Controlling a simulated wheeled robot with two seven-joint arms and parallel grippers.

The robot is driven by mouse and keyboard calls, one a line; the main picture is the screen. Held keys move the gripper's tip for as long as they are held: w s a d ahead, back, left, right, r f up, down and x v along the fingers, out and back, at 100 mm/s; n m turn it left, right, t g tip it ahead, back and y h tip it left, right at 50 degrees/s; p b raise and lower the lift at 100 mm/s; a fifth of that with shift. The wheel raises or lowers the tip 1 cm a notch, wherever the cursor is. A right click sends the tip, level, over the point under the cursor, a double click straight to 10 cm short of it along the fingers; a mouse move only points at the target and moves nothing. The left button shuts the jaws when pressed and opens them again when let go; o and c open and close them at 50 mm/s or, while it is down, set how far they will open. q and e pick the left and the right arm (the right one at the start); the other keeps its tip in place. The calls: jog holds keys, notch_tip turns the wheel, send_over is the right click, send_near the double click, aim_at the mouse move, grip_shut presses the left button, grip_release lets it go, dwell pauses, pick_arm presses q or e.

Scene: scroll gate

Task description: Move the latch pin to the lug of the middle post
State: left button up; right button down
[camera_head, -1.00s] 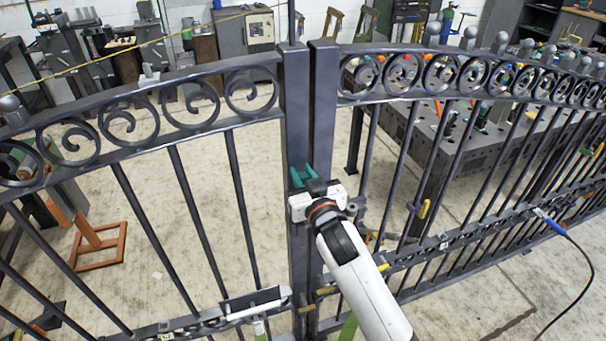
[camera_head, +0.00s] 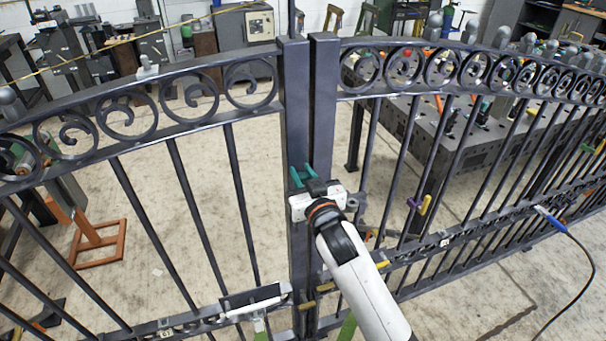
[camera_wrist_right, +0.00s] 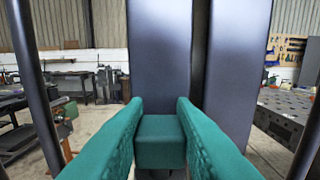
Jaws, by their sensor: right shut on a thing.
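My right gripper (camera_head: 302,173), with teal fingers, is at the front of the left one of two dark posts side by side, the middle post (camera_head: 297,110). In the right wrist view its fingers (camera_wrist_right: 160,108) stand on both sides of a teal block (camera_wrist_right: 160,142), which looks like the latch pin's head. The block is in front of the dark post (camera_wrist_right: 172,50); whether it touches the post is unclear. The rest of the pin is hidden. Brass-coloured lugs (camera_head: 308,305) show low on the posts. My left gripper is not in view.
Scrolled gate panels with upright bars reach left (camera_head: 190,220) and right (camera_head: 400,160) of the posts. A yellow and purple piece (camera_head: 424,205) is on a right-hand bar. A blue-ended cable (camera_head: 550,220) hangs at right. A perforated metal table (camera_head: 465,150) stands behind.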

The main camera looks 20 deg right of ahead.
jog(key=shift+f, duration=0.1)
jog(key=c, duration=1.1)
grip_release()
jog(key=shift+s+d+b, duration=0.2)
jog(key=shift+s+b, duration=1.25)
jog(key=shift+s, duration=4.6)
